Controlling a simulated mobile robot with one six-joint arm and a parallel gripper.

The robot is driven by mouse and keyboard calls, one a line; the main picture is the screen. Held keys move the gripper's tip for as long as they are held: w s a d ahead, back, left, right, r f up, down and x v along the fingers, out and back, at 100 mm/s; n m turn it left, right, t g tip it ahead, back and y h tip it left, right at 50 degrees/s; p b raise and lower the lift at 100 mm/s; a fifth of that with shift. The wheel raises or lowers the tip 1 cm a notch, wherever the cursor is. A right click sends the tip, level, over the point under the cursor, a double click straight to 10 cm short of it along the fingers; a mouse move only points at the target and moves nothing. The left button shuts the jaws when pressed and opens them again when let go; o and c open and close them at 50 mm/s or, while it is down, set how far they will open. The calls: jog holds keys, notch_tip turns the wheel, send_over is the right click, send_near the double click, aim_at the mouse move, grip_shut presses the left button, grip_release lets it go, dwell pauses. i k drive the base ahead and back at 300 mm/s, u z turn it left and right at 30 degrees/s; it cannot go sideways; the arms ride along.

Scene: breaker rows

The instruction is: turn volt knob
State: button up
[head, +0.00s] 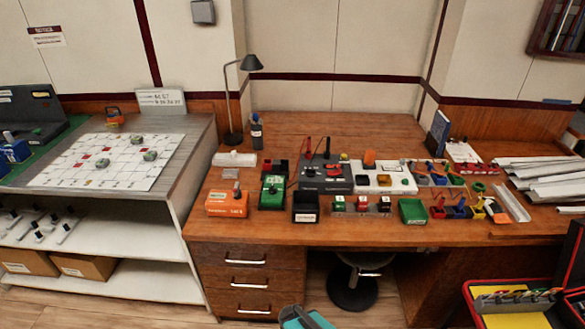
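A dark grey box (325,177) with red and black parts on its top stands near the middle of the wooden desk. The volt knob may be on this box, but its labels are too small to read, so I cannot tell which part it is. A green unit (272,192) with a dark part on top stands just left of the box. A white board (384,177) with an orange part stands to its right.
The wooden desk (226,229) holds an orange box (227,204), a black bin (306,207), a green tray (412,211) and a lamp (233,100). A stool (353,288) stands below. A red case (515,305) is at lower right. The desk's front strip is mostly clear.

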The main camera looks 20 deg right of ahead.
aim_at(310, 173)
jog(key=u, duration=0.8)
jog(key=k, duration=1.1)
jog(key=z, duration=1.05)
jog(key=i, duration=1)
jog(key=u, duration=0.1)
